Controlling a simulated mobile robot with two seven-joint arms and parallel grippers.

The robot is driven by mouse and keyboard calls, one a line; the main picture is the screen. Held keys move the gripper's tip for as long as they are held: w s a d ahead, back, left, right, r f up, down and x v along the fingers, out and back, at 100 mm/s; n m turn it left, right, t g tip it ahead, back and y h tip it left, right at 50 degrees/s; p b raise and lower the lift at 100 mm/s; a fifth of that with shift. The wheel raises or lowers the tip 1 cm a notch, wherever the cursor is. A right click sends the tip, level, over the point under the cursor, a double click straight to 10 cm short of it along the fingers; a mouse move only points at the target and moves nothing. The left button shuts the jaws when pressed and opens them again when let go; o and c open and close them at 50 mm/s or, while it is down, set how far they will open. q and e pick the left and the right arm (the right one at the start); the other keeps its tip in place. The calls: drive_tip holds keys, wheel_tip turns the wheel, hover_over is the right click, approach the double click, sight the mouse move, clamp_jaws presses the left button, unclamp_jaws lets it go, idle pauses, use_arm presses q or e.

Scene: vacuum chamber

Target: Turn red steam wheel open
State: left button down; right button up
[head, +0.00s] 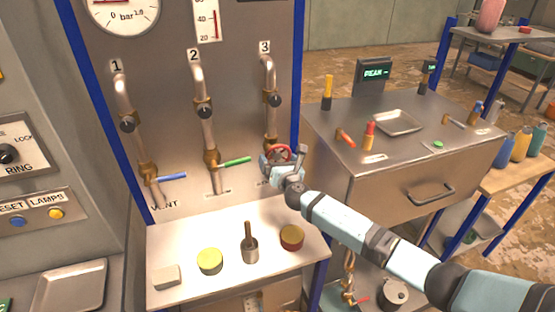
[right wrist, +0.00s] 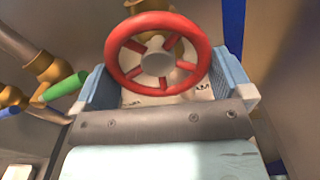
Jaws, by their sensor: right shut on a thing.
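The red steam wheel (head: 279,152) sits at the lower end of pipe 3 on the panel. My right gripper (head: 281,163) is at the wheel and covers its lower part in the head view. In the right wrist view the red wheel (right wrist: 157,84) shows its rim, spokes and grey hub, with my gripper's two blue-sided fingers on its left and right. The right gripper is shut on the wheel. The label behind it is mostly hidden. My left gripper is in neither view.
Left of the wheel are a green lever (head: 236,161) on pipe 2 and a blue lever (head: 172,177) on pipe 1. Below is a shelf (head: 190,237) with a yellow-lidded jar (head: 209,261), a brush-like tool (head: 249,245) and a red-lidded jar (head: 291,237). A steel cabinet (head: 365,195) stands to the right.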

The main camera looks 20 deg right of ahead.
drive_tip(key=shift+w+d+r+n, duration=0.1)
drive_tip(key=shift+r+n, duration=0.1)
drive_tip(key=shift+n, duration=0.35)
drive_tip(key=shift+w+d+r+n, duration=0.1)
drive_tip(key=shift+r+n, duration=0.05)
drive_tip(key=shift+n, duration=0.4)
drive_tip(key=o, duration=0.5)
drive_tip(key=shift+f, duration=0.15)
drive_tip(key=shift+s+f, duration=0.1)
drive_tip(key=shift+s, duration=0.05)
drive_tip(key=s+b, duration=0.1)
drive_tip(key=s, duration=1.2)
drive_tip(key=shift+s+d+b, duration=0.2)
drive_tip(key=shift+s+b, duration=0.15)
drive_tip(key=shift+b, duration=0.05)
